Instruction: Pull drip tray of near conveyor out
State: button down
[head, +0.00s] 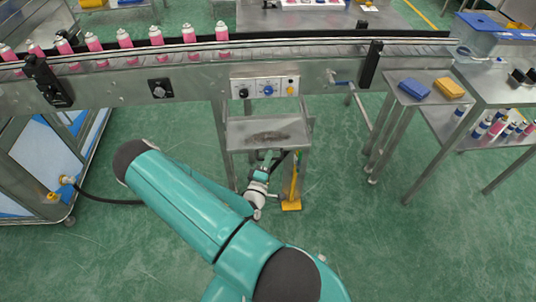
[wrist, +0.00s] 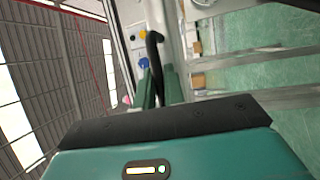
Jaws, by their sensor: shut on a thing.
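The drip tray (head: 240,142) is a shallow grey metal tray with a dark stain in its middle. It sits below the control panel of the near conveyor (head: 195,67). My gripper (head: 268,156) is at the tray's front edge, seen small and partly hidden by my own arm in the head view. In the wrist view its teal fingers (wrist: 161,88) are shut on a dark curved handle (wrist: 153,48) at the tray's front. The exact contact on the handle is hard to make out.
Several pink-and-white cans (head: 125,38) stand on the conveyor. A yellow floor broom or squeegee (head: 291,204) stands just right of my gripper. A side table with a blue sponge (head: 414,88) and a yellow sponge (head: 448,88) is at right.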

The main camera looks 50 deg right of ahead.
jog(key=shift+s+a, duration=0.8)
jog(key=shift+a, duration=0.15)
jog(key=shift+s+a, duration=0.75)
jog(key=shift+a, duration=0.2)
jog(key=c, duration=1.5)
grip_release()
jog(key=shift+s+a, duration=0.1)
jog(key=shift+s, duration=0.05)
